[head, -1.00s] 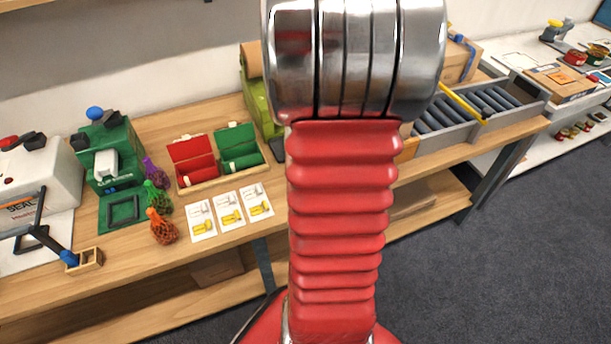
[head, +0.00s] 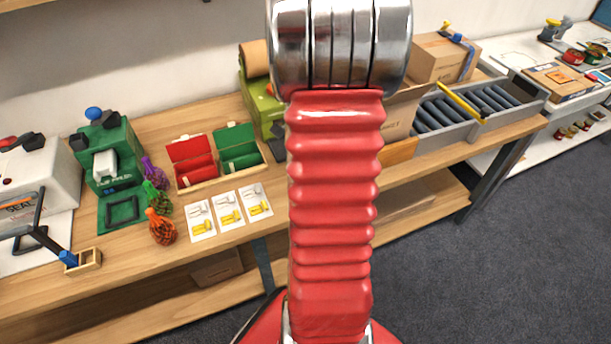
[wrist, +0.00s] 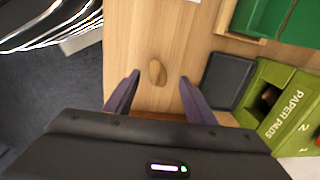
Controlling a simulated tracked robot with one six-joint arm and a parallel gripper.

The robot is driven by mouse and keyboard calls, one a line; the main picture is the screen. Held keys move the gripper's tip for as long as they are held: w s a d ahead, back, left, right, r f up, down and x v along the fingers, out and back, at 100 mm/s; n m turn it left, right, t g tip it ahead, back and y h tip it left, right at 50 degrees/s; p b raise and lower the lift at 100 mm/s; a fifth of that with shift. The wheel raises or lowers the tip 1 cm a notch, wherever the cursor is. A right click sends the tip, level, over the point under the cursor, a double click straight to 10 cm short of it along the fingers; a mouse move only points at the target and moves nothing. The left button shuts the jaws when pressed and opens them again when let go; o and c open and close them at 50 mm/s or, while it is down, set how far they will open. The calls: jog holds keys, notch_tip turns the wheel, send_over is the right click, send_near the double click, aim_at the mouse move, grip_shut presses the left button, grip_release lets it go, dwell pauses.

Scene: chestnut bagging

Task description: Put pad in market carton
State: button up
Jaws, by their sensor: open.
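The market carton (head: 398,115) is partly hidden behind my arm in the head view; part of its printed lettering shows. The green paper pads dispenser (head: 262,105) stands left of my arm, with a brown roll on top. In the wrist view the dispenser (wrist: 292,108) is at the right, with a dark tray (wrist: 229,80) beside it. A small brown lump (wrist: 157,72), perhaps the pad, lies on the bare wood just beyond my gripper (wrist: 160,88). My gripper's fingers are apart, with nothing held between them. The head view does not show my gripper.
A closed carton (head: 440,58) stands at the back beside the grey roller conveyor (head: 455,122). Red and green boxes (head: 215,158), picture cards (head: 229,212) and net bags (head: 160,227) are on the bench to the left. The dark floor is open at the right.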

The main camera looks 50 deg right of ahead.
notch_tip(320, 180, down, 4)
jog(key=shift+f, duration=0.15)
dwell(0.6)
jog(key=c, duration=1.2)
notch_tip(320, 180, up, 10)
jog(key=shift+r, duration=0.1)
jog(key=shift+w, duration=0.1)
dwell(0.4)
